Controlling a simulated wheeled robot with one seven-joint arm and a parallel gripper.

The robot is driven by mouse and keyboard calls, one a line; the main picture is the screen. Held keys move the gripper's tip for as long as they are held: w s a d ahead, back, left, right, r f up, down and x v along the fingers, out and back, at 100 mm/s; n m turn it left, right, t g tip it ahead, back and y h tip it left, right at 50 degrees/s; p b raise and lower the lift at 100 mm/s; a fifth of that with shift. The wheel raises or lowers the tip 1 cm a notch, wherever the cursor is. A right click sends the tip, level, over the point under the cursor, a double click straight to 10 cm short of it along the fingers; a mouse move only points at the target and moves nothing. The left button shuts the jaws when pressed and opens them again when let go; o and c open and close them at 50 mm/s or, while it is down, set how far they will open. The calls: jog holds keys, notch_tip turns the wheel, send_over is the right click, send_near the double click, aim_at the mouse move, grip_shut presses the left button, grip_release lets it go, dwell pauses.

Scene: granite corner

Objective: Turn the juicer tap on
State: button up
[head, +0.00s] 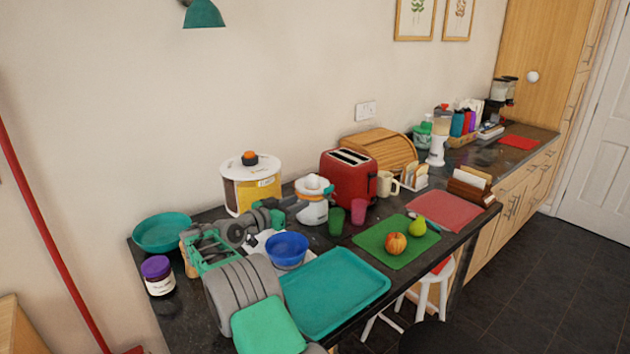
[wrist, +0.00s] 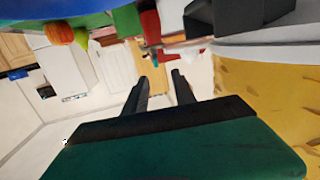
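The juicer (head: 313,209) is white with orange and teal parts and stands upright on the dark counter, in front of the wall. Its tap is too small to make out for sure, so I cannot tell its position. My gripper (head: 298,206) is at the juicer's left side, close to it; I cannot tell whether they touch. In the wrist view my gripper (wrist: 161,77) has its two dark fingers apart with nothing held between them. I cannot pick out the juicer for sure in the wrist view.
A yellow and white canister (head: 252,186) stands behind my arm. A blue bowl (head: 287,250) and teal tray (head: 335,290) lie in front. A green cup (head: 337,221), pink cup (head: 358,212) and red toaster (head: 348,177) stand right of the juicer. A green board (head: 385,245) holds fruit.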

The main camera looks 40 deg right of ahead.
aim_at(326, 189)
jog(key=shift+m+g+h, duration=0.4)
jog(key=shift+h, duration=0.2)
jog(key=d+p, duration=0.1)
jog(key=d, duration=0.3)
jog(key=w+d+p, duration=0.1)
jog(key=d, duration=0.7)
jog(key=shift+w+d+p, duration=0.3)
jog(key=shift+d+p, duration=0.1)
grip_shut()
